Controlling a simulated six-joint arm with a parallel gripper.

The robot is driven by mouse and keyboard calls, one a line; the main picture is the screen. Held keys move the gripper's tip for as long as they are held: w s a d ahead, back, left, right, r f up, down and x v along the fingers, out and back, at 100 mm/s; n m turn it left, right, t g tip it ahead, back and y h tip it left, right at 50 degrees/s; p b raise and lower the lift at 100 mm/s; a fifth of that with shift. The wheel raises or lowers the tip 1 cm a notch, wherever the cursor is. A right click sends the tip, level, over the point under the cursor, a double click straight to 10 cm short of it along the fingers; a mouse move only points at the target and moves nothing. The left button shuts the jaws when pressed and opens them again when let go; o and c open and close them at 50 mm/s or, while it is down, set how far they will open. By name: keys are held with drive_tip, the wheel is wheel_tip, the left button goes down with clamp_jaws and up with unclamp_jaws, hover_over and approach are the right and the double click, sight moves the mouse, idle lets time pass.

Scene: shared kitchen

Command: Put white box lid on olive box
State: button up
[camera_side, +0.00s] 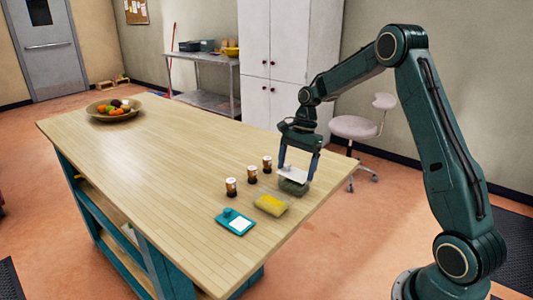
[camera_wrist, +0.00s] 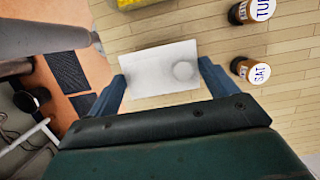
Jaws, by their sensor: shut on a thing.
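My gripper (camera_side: 296,172) is shut on the white box lid (camera_side: 293,173), with one finger at each end of it. In the wrist view the lid (camera_wrist: 150,70) spans between the two blue fingers and shows a round knob or mark towards its right end. The olive box (camera_side: 292,187) stands on the table near its right edge, directly below the lid in the side view. Its greenish side shows under the lid. Whether the lid touches the box rim I cannot tell. In the wrist view the lid hides the box.
Three small labelled bottles (camera_side: 252,175) stand left of the box. A fruit bowl (camera_side: 114,109) is at the table's far end. The middle of the table (camera_side: 165,150) is clear.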

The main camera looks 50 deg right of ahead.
drive_tip(key=shift+f, duration=0.65)
drive_tip(key=o, duration=0.8)
drive_tip(key=shift+r, duration=0.1)
drive_tip(key=shift+r, duration=0.55)
drive_tip(key=v, duration=1.1)
drive_tip(key=shift+d+r, duration=0.25)
drive_tip(key=shift+r, duration=0.05)
drive_tip(key=shift+a, duration=0.1)
